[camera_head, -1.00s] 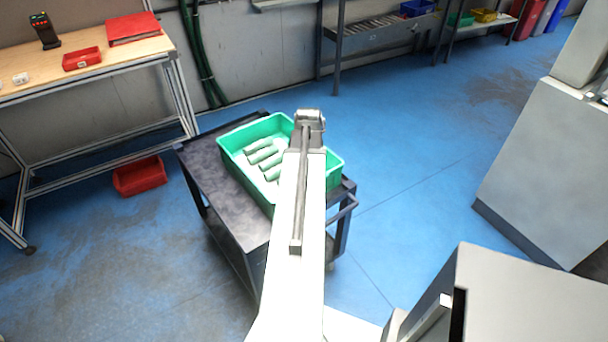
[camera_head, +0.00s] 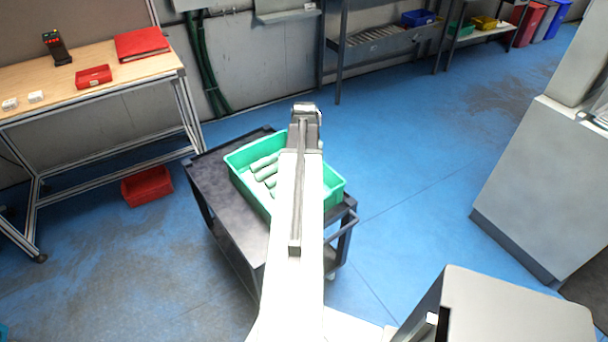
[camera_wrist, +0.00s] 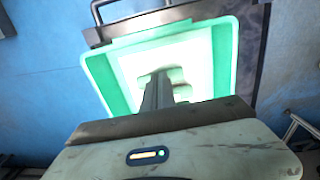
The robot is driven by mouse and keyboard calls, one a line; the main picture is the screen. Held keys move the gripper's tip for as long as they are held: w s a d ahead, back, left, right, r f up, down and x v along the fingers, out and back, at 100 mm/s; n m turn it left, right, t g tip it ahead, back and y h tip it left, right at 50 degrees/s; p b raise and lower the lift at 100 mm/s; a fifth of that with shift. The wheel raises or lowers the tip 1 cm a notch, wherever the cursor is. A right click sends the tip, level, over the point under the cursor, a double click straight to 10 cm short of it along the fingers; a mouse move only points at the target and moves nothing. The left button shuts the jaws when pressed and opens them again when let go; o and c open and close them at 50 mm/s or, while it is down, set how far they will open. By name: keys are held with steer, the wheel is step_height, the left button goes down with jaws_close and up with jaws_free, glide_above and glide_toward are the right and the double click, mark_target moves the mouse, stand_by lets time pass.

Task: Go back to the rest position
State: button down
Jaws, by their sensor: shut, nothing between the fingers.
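My arm reaches forward over the green bin in the head view, and the gripper end (camera_head: 306,112) sits above the bin's far side. In the wrist view my gripper (camera_wrist: 160,76) is shut, with nothing between its fingers, and points down over the bin. The green bin (camera_head: 336,186) stands on a dark cart and holds several pale green cylindrical items (camera_head: 264,164). The bin also shows in the wrist view (camera_wrist: 228,60), where my fingers cover part of the items. My arm hides the bin's middle in the head view.
The dark cart (camera_head: 225,205) stands below my arm. A wooden workbench (camera_head: 130,80) at left carries a scanner (camera_head: 56,48), a red bin (camera_head: 93,76) and a red binder (camera_head: 142,44). Another red bin (camera_head: 147,186) lies on the floor. Blue floor is open right of the cart.

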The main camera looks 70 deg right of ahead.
steer(key=shift+r, duration=0.5)
steer(key=shift+w, duration=0.1)
